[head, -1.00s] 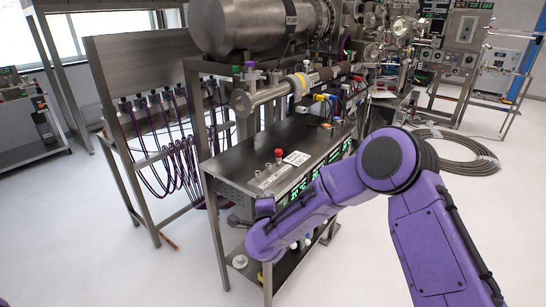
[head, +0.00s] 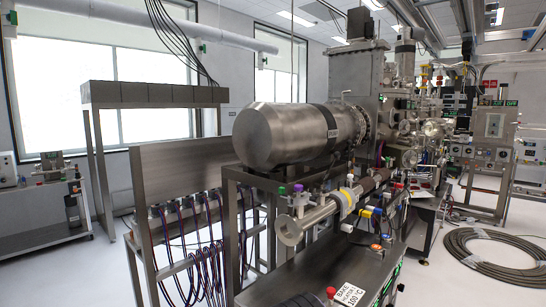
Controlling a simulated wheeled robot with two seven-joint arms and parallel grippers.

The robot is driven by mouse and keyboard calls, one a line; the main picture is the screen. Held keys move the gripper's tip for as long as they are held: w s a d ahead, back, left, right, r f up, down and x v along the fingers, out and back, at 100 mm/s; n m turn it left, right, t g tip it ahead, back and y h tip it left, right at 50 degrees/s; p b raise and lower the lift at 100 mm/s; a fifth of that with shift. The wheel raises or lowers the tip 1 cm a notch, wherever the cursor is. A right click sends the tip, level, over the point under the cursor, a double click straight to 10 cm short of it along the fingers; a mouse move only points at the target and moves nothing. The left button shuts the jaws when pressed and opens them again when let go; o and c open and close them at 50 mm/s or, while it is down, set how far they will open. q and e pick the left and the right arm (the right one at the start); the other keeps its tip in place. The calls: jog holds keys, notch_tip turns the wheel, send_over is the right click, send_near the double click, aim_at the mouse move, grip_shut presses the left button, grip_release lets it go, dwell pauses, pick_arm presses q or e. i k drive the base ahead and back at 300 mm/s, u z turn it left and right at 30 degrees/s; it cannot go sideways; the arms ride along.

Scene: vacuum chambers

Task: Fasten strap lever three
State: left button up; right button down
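No lever marked as strap lever three can be made out. A large steel cylinder (head: 275,135) lies on a frame in the middle, with a dark band (head: 330,118) bearing a label around it. Below it is a thinner steel tube (head: 310,217) with a yellow-and-white ring (head: 347,198). Small purple (head: 282,190) and green (head: 298,188) caps stand by the tube. Whether any of these parts is a strap lever, I cannot tell. Neither of my grippers shows in the head view.
The steel bench top (head: 300,272) carries a white bake sign (head: 348,295) and a red knob (head: 331,292). Cables (head: 205,250) hang from the rack at left. A coiled hose (head: 490,252) lies on the floor at right. Open floor lies between bench and hose.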

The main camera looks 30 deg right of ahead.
aim_at(337, 155)
jog(key=u, duration=0.15)
jog(key=i, duration=1.05)
jog(key=z, duration=0.15)
